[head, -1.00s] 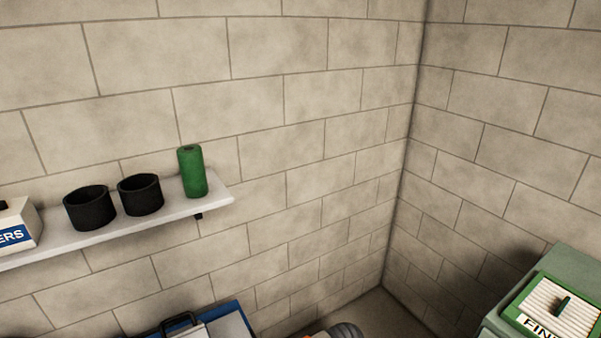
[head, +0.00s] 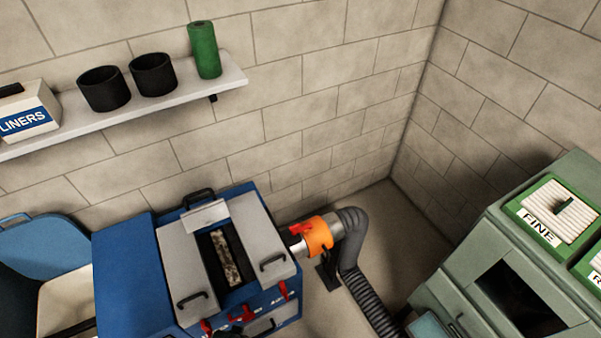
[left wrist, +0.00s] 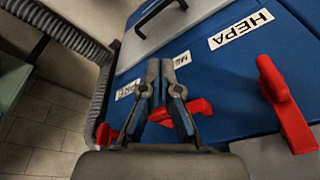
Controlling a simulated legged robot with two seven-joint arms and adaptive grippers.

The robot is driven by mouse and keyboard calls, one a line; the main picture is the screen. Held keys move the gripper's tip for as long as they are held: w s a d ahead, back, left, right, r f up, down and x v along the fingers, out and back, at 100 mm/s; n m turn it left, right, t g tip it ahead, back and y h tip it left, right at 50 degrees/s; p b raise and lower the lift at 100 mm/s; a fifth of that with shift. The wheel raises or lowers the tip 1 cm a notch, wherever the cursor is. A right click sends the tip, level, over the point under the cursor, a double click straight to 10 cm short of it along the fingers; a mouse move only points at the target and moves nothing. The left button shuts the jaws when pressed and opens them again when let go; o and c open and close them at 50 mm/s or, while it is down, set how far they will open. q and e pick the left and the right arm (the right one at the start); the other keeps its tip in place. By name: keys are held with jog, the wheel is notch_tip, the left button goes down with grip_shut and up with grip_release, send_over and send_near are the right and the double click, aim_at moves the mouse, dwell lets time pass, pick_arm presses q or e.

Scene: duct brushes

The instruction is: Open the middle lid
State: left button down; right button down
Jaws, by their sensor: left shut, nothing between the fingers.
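The blue filter box (head: 125,265) stands at lower centre in the head view. Its middle lid (head: 206,216) is a grey panel with a black handle, tilted up at the back. Below it is an open slot with a mottled, dirty-looking filter (head: 225,258) inside. Grey lids lie flat on the left (head: 187,270) and right (head: 258,237) of the slot. My left gripper (left wrist: 161,66) is shut and empty in the left wrist view, at the box's labelled blue front. A red latch (left wrist: 192,108) shows behind its fingers. My right gripper is not in view.
Another red latch (left wrist: 285,105) sits near the HEPA label. An orange coupling (head: 317,235) and grey hose (head: 352,255) are right of the box. A green cabinet (head: 460,270) stands at right. A shelf (head: 150,110) holds black cups and a green roll.

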pick_arm(q)
jog(key=s+a+f, duration=0.1)
jog(key=s+f, duration=0.6)
jog(key=f, duration=0.6)
jog(key=s+a+f+g, duration=0.1)
jog(key=s+f, duration=0.5)
jog(key=f, duration=0.7)
jog(key=shift+s+g, duration=0.3)
jog(key=shift+s, duration=0.05)
jog(key=c, duration=1.8)
grip_release()
jog(key=s+f, duration=0.1)
jog(key=s, duration=0.1)
jog(key=s+a+f, duration=0.1)
jog(key=s, duration=0.1)
jog(key=s+f, duration=0.1)
jog(key=s, duration=0.1)
jog(key=shift+s+a+f, duration=0.15)
jog(key=shift+s+a, duration=0.1)
jog(key=shift+s, duration=0.1)
jog(key=o, duration=0.6)
jog(key=shift+s+f, duration=0.1)
jog(key=shift+s, duration=0.3)
jog(key=shift+s+a, duration=0.1)
